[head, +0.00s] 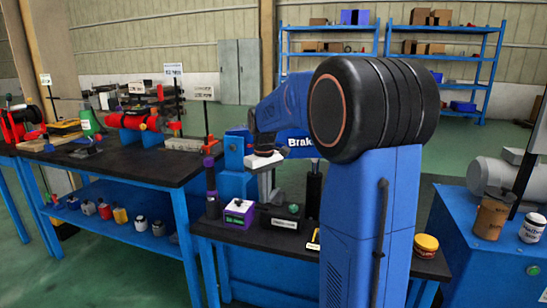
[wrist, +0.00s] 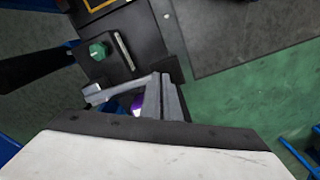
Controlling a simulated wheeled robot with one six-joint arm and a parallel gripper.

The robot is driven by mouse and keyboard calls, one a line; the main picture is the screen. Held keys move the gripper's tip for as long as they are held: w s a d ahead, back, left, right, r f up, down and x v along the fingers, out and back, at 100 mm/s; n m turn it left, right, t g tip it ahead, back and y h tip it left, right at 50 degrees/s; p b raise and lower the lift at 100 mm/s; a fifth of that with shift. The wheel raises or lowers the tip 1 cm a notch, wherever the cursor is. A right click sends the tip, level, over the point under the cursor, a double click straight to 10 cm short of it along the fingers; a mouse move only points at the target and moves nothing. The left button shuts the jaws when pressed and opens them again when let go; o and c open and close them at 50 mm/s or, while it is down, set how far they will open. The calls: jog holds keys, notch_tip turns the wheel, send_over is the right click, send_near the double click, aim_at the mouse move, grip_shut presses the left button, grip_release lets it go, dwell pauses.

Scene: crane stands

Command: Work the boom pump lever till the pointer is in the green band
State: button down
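My gripper (wrist: 138,92) shows as grey fingers in the wrist view, with a gap between them and nothing seen held. In the head view my gripper (head: 268,185) hangs above the low dark bench. An upright black lever with purple bands (head: 210,178) stands left of it, apart from it; I take this for the pump lever. No pointer or green band can be made out.
A black box with a green knob (head: 285,216) sits right of the purple box; the knob also shows in the wrist view (wrist: 99,50). A black post (head: 313,190) stands behind. My arm hides part of the stand.

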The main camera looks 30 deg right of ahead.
jog(key=shift+f, duration=0.8)
notch_tip(320, 180, up, 10)
jog(key=shift+f, duration=0.2)
dwell(0.3)
jog(key=shift+f, duration=0.15)
dwell(1.2)
jog(key=shift+f, duration=4.65)
notch_tip(320, 180, up, 10)
jog(key=shift+f, duration=0.2)
jog(key=shift+f, duration=0.1)
